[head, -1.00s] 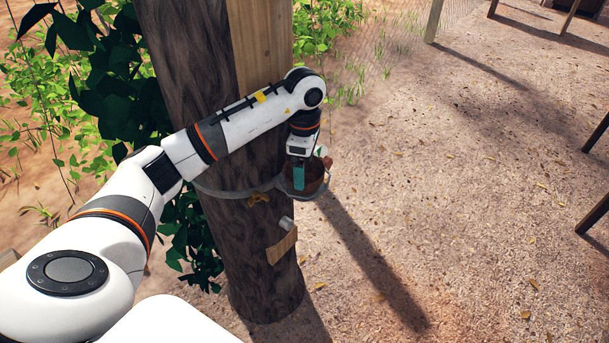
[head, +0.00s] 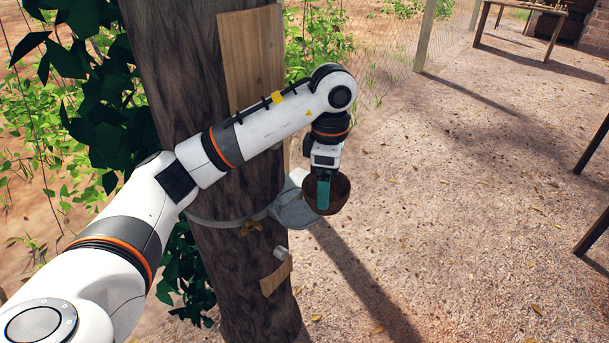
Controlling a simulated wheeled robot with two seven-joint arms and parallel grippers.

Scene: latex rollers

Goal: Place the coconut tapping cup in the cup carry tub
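The coconut tapping cup (head: 341,192) is a small brown bowl to the right of the tree trunk in the head view. My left gripper (head: 323,196) comes down on it from above. One teal finger shows against the cup's wall, and the other is hidden. The gripper is shut on the cup and holds it just right of the grey metal cup holder (head: 293,212) strapped to the trunk. The cup looks roughly upright. The cup carry tub is not in view. My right gripper is not in view.
The thick trunk (head: 225,270) stands close to my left arm, with a wooden board (head: 250,55) on it and a small spout (head: 281,252) below the holder. Bare ground lies open to the right. A wooden table (head: 522,42) stands far back, with table legs at the right edge.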

